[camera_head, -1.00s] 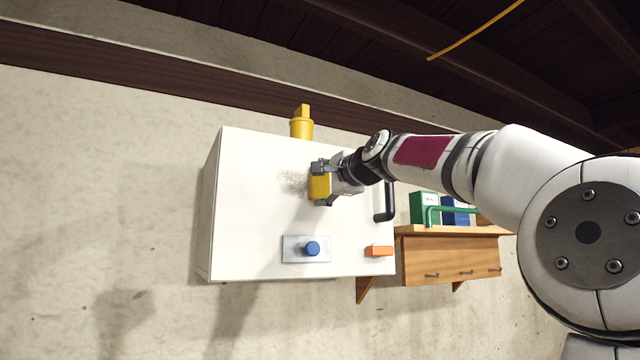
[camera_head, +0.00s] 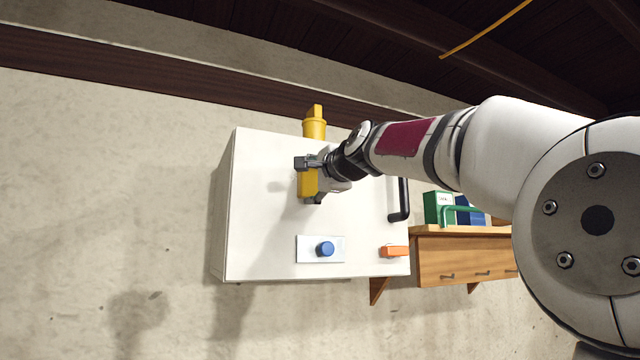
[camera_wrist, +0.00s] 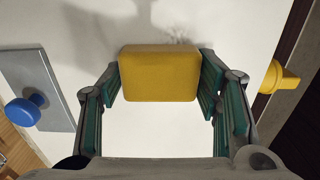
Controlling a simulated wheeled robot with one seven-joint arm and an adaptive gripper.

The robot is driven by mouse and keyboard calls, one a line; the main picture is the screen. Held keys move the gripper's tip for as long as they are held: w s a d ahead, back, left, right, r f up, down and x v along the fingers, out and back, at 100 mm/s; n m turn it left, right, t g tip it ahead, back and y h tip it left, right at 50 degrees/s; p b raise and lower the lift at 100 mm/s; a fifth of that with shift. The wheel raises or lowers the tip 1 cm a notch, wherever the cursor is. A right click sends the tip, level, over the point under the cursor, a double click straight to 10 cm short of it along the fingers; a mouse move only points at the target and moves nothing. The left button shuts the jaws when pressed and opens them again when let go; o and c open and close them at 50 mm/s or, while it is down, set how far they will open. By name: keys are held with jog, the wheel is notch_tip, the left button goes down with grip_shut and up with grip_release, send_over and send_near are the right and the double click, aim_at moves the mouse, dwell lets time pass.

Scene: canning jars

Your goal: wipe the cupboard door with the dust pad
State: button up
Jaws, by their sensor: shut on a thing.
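The cupboard door (camera_head: 250,225) is the broad white front of a box on the wall, with a black handle (camera_head: 402,200) on its right. My gripper (camera_head: 309,181) is shut on the yellow dust pad (camera_head: 305,184), which is at the door's upper middle. In the wrist view the pad (camera_wrist: 160,74) sits between both fingers in front of the white door. I cannot tell whether it touches the surface. A faint grey smudge (camera_head: 279,187) shows just left of the pad; part of the door is hidden behind pad and gripper.
A blue knob (camera_head: 325,249) on a grey plate and an orange block (camera_head: 394,251) stick out low on the door. A yellow object (camera_head: 314,126) stands on top. Right of it, a wooden shelf unit (camera_head: 462,258) carries green (camera_head: 437,207) and blue boxes.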

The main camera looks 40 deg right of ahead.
aim_at(294, 182)
jog(key=shift+w+a+p, duration=0.25)
jog(key=shift+a+p, duration=0.1)
jog(key=shift+a, duration=0.4)
jog(key=shift+w+a+p, duration=0.2)
jog(key=shift+a+p, duration=0.2)
jog(key=shift+a, duration=0.3)
jog(key=shift+w+a+p, duration=0.25)
jog(key=shift+a+p, duration=0.1)
jog(key=shift+a, duration=0.4)
jog(key=shift+r, duration=0.25)
jog(key=shift+s+d+f+b, duration=0.1)
jog(key=shift+s+d+b, duration=0.1)
jog(key=shift+d+b, duration=0.65)
jog(key=shift+s+d+b, duration=0.2)
jog(key=shift+d+b, duration=0.15)
jog(key=shift+d, duration=0.1)
jog(key=shift+s+d+b, duration=0.2)
jog(key=shift+d+b, duration=0.1)
jog(key=shift+d, duration=0.15)
jog(key=shift+s+d, duration=0.15)
jog(key=shift+d, duration=0.75)
jog(key=shift+s+d+p, duration=0.25)
jog(key=shift+d+p, duration=0.05)
jog(key=shift+d, duration=0.55)
jog(key=shift+s+d+p, duration=0.25)
jog(key=shift+s+d, duration=0.05)
jog(key=shift+d, duration=0.5)
jog(key=shift+s+d+p, duration=0.25)
jog(key=shift+d+p, duration=0.05)
jog(key=shift+d, duration=0.55)
